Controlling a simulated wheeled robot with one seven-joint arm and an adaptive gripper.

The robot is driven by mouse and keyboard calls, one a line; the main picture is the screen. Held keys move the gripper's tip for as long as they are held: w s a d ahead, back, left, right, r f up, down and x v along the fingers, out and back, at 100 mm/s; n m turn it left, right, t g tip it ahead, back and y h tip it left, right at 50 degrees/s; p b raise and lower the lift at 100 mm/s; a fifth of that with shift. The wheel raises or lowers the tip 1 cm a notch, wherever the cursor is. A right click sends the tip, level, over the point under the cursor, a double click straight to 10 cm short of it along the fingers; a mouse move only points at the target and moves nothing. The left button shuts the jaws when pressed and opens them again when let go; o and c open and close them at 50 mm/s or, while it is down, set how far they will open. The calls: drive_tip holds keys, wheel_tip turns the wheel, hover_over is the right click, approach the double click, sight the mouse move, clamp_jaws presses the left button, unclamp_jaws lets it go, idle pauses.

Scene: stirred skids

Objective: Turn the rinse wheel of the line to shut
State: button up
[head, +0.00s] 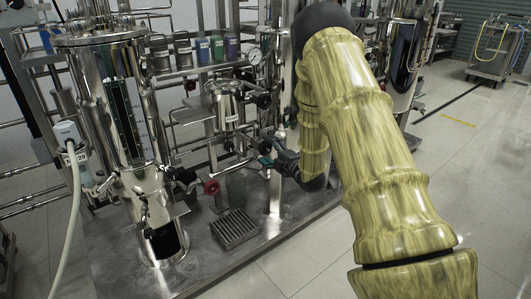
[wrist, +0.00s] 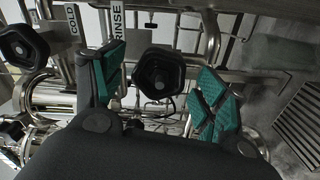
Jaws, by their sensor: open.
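In the wrist view a black lobed wheel (wrist: 158,72) sits just below and right of a label reading RINSE (wrist: 118,18). My gripper (wrist: 162,70) is open, with one green-padded finger on each side of this wheel. Gaps show between the wheel and both fingers, and nothing is gripped. In the head view my gripper (head: 277,158) is at the pipework beside the skid, partly hidden by my arm. I cannot make out the rinse wheel there.
A second black wheel (wrist: 22,46) is left of the fingers, near the COLD label (wrist: 72,18). A red wheel (head: 211,187) sits low on the skid. A floor grate (head: 234,228) lies below. Steel vessels and pipes crowd the left; open floor lies right.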

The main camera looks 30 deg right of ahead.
drive_tip(key=shift+w, duration=1.05)
drive_tip(key=c, duration=1)
